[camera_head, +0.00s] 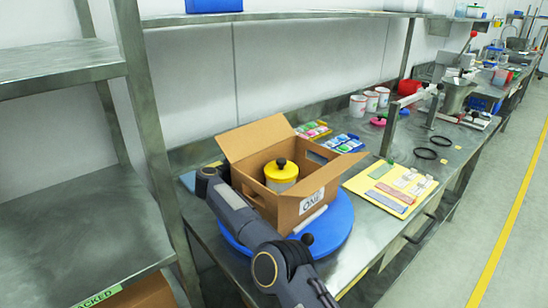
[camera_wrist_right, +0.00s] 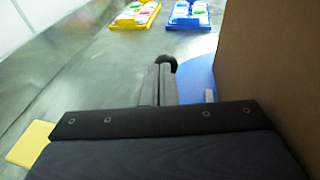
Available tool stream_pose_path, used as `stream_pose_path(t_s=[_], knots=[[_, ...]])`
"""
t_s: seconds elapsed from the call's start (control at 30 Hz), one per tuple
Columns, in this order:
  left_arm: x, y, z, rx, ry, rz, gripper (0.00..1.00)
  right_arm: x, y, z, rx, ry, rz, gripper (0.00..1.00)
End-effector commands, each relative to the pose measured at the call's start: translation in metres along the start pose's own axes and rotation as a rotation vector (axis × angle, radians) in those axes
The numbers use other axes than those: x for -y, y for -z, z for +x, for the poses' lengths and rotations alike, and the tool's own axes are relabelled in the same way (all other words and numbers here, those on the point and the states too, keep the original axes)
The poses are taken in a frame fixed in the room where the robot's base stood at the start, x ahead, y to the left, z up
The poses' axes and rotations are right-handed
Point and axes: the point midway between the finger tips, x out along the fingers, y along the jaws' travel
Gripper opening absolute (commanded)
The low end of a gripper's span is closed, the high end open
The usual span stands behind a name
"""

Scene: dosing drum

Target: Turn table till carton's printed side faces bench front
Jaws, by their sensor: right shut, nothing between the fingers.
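The open cardboard carton (camera_head: 262,203) stands on the blue round turntable (camera_head: 337,232) and also shows at the right of the wrist view (camera_wrist_right: 268,70). Its printed label (camera_head: 312,200) is on the lower-right side, facing the bench's front edge, which it looks roughly parallel to. A black knob (camera_head: 307,239) shows at the turntable's near rim. My right arm crosses in front of the carton to its left side. In the wrist view, my right gripper (camera_wrist_right: 164,70) is shut and empty beside the carton, near the blue disc; touching cannot be told. My left gripper is out of view.
A yellow-lidded container (camera_head: 281,174) is in the carton. A yellow board (camera_head: 390,187) with strips lies to the right. Trays with coloured pieces (camera_head: 343,142) lie behind, near white cups (camera_head: 357,105). A metal shelf post (camera_head: 150,130) stands at left.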

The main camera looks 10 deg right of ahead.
Motion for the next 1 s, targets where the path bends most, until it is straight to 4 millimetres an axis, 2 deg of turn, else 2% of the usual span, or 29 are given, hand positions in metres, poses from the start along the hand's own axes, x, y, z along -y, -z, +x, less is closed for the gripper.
stream_pose_path(t_s=[0.03, 0.8, 0.93, 1.0], knots=[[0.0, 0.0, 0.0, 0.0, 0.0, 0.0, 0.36, 0.004, -0.001, 0.005, 0.001, 0.013, 0.0, 0.0], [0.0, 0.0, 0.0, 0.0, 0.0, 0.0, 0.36, 0.004, -0.002, 0.004, 0.003, 0.01, -0.001, 0.0], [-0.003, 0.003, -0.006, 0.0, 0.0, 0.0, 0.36, -0.008, -0.016, -0.002, 0.033, -0.045, -0.04, 0.0], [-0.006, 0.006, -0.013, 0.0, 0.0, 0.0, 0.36, -0.023, -0.029, -0.01, 0.071, -0.118, -0.098, 0.0]])
